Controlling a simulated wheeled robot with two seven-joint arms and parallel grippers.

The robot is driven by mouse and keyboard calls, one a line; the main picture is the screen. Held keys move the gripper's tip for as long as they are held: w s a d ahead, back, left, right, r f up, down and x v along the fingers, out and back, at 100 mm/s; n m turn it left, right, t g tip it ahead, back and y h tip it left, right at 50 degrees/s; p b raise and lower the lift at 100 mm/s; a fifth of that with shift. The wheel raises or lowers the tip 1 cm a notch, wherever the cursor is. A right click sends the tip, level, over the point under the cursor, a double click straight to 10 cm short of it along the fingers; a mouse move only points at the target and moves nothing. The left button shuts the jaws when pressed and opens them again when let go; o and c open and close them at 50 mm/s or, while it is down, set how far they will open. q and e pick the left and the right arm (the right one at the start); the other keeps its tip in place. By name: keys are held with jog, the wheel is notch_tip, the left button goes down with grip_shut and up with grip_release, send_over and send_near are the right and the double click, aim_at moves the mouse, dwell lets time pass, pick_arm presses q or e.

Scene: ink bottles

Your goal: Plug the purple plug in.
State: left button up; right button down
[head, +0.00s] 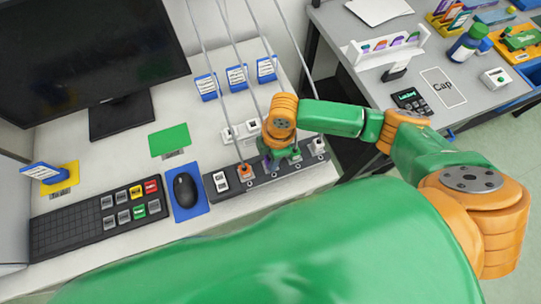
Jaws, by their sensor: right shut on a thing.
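My right gripper (271,161) is over the dark power strip (330,165) on the white desk, its fingers pointing down. It is shut on the purple plug (268,164), of which only a small part shows. The plug is at the strip's middle, between an orange plug (244,170) on its left and a green plug (295,155) on its right. I cannot tell whether its prongs are in a socket, since my gripper hides them. A white plug (318,146) stands at the strip's right end. My left gripper is not in view.
Grey cables hang from above to the plugs. A mouse (185,190) on a blue pad, a keyboard (75,232) and a monitor (95,50) are to the left. Blue-and-white cards (237,77) stand behind. A grey table (375,75) is at the right.

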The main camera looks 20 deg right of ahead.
jog(key=shift+f, duration=0.15)
dwell(0.5)
jog(key=shift+c, duration=0.2)
grip_release()
dwell(0.3)
jog(key=shift+p, duration=0.35)
notch_tip(320, 180, up, 8)
jog(key=p, duration=0.8)
jog(key=shift+p, duration=0.4)
